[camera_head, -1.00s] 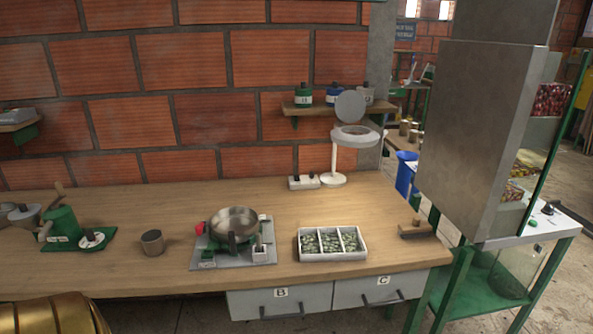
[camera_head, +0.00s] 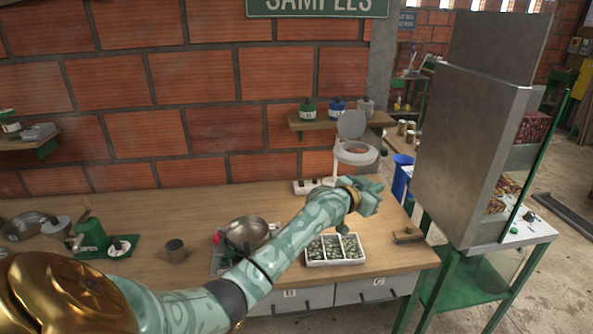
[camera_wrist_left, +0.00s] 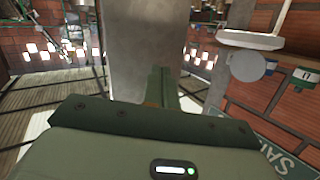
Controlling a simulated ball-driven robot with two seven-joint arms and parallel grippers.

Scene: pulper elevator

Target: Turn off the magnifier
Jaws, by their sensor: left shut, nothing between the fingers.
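The magnifier (camera_head: 357,157) is a white ring head on a white stand at the back of the bench, with a round grey lid (camera_head: 351,125) raised above it. Its ring also shows at the upper right of the left wrist view (camera_wrist_left: 252,40). My left gripper (camera_head: 376,194) is shut and empty, just in front of and below the ring in the head view. It hides much of the lower stand. A small white box (camera_head: 304,187) with dark spots on top sits left of the stand. I cannot tell whether the magnifier is lit. My right gripper is not in view.
A shelf (camera_head: 340,121) with small jars hangs behind the magnifier. A large grey metal housing (camera_head: 466,140) stands to the right.

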